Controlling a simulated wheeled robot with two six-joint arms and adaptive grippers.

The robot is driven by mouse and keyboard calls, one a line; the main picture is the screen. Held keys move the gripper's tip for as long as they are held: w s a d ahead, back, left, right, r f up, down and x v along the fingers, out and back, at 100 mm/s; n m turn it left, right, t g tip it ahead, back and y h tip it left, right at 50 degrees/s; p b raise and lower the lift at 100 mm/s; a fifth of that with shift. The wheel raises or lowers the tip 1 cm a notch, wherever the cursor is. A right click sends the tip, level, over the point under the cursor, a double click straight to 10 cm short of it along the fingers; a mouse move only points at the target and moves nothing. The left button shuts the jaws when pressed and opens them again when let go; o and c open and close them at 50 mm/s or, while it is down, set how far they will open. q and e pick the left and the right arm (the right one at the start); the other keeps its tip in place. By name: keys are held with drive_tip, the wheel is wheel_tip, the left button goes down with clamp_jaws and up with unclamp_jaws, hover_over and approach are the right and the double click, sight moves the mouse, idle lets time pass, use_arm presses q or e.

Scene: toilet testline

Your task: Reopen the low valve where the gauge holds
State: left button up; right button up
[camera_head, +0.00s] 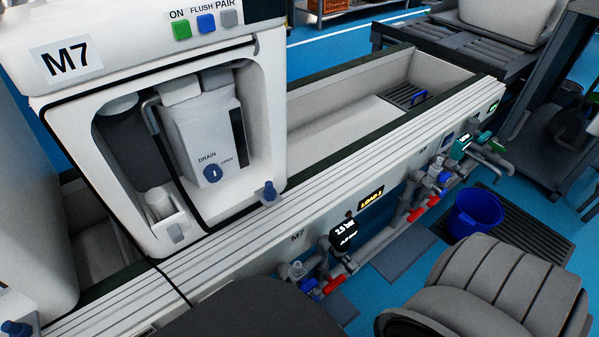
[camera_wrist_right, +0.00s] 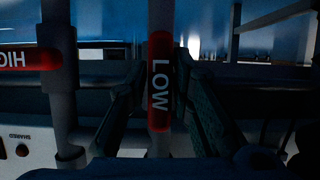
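The LOW valve's red handle (camera_wrist_right: 160,82) stands upright in the middle of the right wrist view, in line with the pale pipe behind it. My right gripper (camera_wrist_right: 162,115) is open, with one dark finger on each side of the handle and visible gaps between. A second red handle (camera_wrist_right: 28,60), whose lettering appears upside down and seems to read HIGH, lies crosswise at the left. In the head view, a dark gauge (camera_head: 345,233) shows 2.5 bar, with red handles (camera_head: 333,284) on the pipework below it. My left gripper is not in view.
The white M7 unit (camera_head: 190,130) stands on the long trough bench (camera_head: 300,180). More valves and red handles (camera_head: 417,214) run along its front to the right. A blue bucket (camera_head: 476,214) stands on a dark floor grate (camera_head: 527,235).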

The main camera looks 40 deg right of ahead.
drive_tip(key=shift+o, duration=0.9)
drive_tip(key=shift+s, duration=0.25)
drive_tip(key=v, duration=1.1)
drive_tip(key=shift+s+r, duration=0.15)
drive_tip(key=shift+s, duration=0.1)
